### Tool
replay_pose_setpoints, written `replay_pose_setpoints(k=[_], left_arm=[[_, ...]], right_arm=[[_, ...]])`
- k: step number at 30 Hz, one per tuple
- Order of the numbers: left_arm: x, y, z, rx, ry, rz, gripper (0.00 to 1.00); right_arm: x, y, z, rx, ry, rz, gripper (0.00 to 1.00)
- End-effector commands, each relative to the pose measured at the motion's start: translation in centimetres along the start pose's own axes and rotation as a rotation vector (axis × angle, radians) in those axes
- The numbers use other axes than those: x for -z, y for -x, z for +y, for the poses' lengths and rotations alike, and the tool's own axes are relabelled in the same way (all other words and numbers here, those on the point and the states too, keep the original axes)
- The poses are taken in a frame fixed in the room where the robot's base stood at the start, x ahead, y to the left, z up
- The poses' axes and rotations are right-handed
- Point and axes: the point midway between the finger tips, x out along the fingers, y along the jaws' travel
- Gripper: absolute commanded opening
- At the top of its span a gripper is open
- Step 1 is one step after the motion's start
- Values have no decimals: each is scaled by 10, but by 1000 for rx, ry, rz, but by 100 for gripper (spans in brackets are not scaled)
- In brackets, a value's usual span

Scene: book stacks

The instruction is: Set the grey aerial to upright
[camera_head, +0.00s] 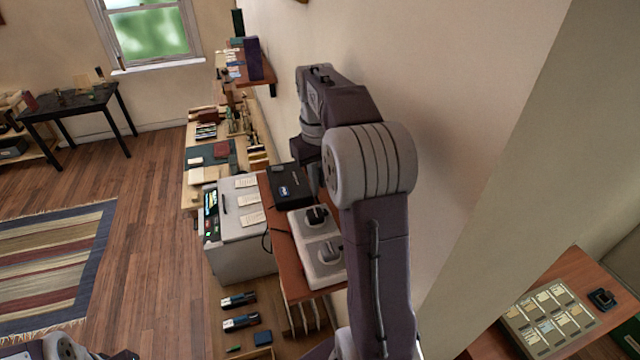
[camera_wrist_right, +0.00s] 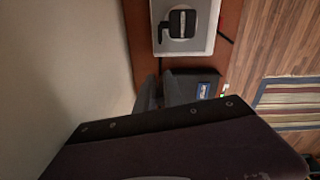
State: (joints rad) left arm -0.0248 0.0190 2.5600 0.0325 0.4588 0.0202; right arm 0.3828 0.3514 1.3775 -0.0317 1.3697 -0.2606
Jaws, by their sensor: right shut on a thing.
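A black box with a blue label (camera_head: 290,190) lies on the red-brown shelf top (camera_head: 283,250) by the wall; it also shows in the right wrist view (camera_wrist_right: 200,88). My right gripper (camera_head: 313,178) reaches down at the box's wall side, its fingers partly hidden by my arm. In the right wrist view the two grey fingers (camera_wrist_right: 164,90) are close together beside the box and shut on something. The grey aerial itself cannot be made out; the fingers and wrist cover that spot. Only a part of my left arm shows at the bottom left of the head view.
A white plate with two black-and-grey devices (camera_head: 318,246) stands on the same top, near the box. A grey cabinet with papers (camera_head: 240,225) stands to the left. The wall is close on the right. The wooden floor at left is mostly clear.

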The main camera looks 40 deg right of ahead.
Motion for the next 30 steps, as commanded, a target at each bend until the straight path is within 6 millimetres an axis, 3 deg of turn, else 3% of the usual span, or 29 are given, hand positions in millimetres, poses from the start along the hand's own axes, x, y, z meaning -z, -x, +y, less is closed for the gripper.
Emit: replay_pose_setpoints(k=[12,29,30], left_arm=[[0,-1,0,0,0,0,36],[0,-1,0,0,0,0,36],[0,-1,0,0,0,0,36]], right_arm=[[6,-2,0,40,7,-195,0],[6,-2,0,46,8,-225,0],[6,-2,0,46,8,-225,23]])
